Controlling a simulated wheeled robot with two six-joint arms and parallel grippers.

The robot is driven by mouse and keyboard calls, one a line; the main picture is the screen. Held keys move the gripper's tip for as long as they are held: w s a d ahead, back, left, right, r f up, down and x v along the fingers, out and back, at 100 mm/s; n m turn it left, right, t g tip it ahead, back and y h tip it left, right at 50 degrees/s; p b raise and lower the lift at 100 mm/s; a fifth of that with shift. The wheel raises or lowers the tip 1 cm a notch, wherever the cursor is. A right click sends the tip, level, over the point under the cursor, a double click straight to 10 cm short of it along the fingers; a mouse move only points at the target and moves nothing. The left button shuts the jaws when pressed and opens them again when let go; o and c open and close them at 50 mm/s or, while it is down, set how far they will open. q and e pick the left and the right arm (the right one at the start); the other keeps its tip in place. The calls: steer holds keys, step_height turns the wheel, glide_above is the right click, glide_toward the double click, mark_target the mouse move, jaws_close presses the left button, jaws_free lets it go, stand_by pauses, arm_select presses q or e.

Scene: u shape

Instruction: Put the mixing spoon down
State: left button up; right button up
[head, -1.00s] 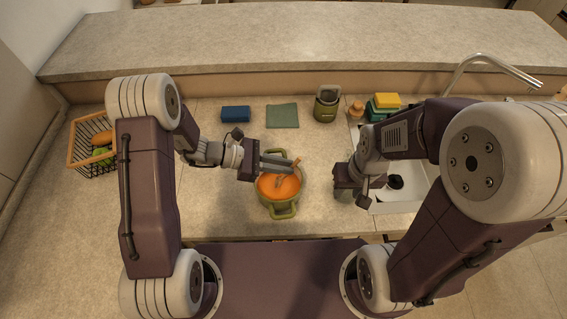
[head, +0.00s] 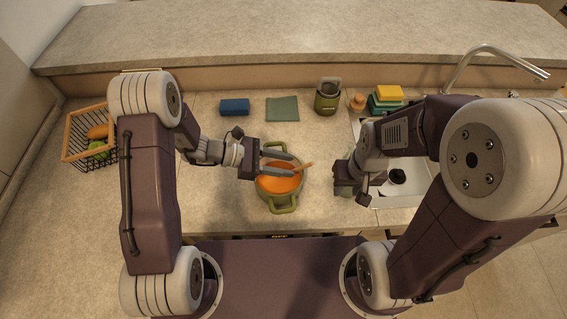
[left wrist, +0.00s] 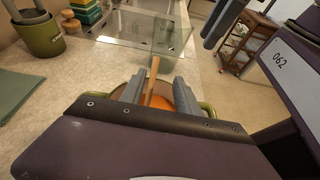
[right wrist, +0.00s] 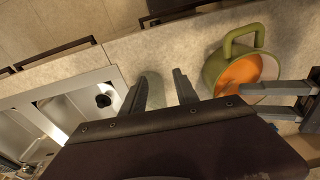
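The mixing spoon (head: 301,168) is a wooden handle leaning over the right rim of a green pot (head: 281,207) with orange contents; its lower end is hidden in the orange. It also shows in the left wrist view (left wrist: 152,78), between the fingers but apart from them. My left gripper (head: 279,164) is open and empty just above the pot. The pot also shows in the right wrist view (right wrist: 212,68).
A wire basket (head: 88,137) with vegetables stands at the left. A sink (head: 404,188) is at the right. The counter left of the pot is clear.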

stand_by(0.3)
step_height(320, 180, up, 6)
steer(key=p, duration=0.5)
steer(key=shift+f+p, duration=0.15)
steer(key=shift+p, duration=0.15)
